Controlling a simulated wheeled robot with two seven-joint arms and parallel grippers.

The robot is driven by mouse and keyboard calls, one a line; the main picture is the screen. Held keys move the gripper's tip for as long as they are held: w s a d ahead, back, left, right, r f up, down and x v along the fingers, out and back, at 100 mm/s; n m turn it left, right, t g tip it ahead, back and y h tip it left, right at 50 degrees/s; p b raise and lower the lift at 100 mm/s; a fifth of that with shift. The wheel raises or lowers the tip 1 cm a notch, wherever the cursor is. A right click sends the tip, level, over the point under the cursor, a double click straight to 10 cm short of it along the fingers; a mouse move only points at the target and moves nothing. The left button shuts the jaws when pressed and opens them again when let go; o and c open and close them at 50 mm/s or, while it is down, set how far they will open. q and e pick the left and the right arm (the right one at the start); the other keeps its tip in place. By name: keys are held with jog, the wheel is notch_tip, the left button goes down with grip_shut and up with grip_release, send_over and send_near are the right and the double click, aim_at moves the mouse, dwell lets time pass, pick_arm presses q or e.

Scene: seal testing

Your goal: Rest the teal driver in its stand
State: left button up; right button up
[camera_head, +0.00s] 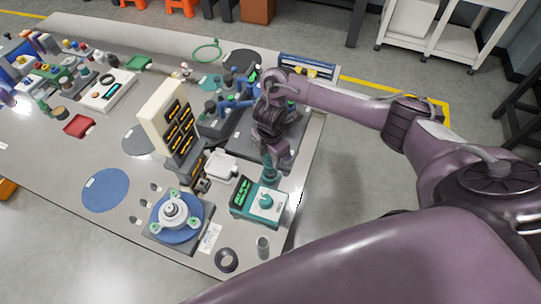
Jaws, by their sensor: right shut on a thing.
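My right gripper (273,152) reaches in from the right and points down over the right side of the table. It is shut on the teal driver (268,170), which hangs roughly upright below it. The driver's lower end is just behind a teal and white unit (243,207) with a round teal knob on top; I cannot tell whether they touch. I cannot make out for certain which thing is the driver's stand. My left gripper is out of view.
A cream rack (163,117) with dark slots stands left of the gripper. A blue round fixture (177,215) is at the front, with a grey ring (226,260) and a small grey cylinder (263,247) to its right. The table's right edge is close to the gripper.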

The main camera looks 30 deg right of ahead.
jog(key=shift+f+b, duration=0.3)
jog(key=shift+f, duration=0.25)
jog(key=shift+f, duration=0.2)
dwell(1.1)
jog(key=o, duration=1.1)
jog(key=shift+o, duration=0.2)
notch_tip(320, 180, up, 9)
jog(key=p, duration=0.9)
jog(key=shift+f, duration=0.1)
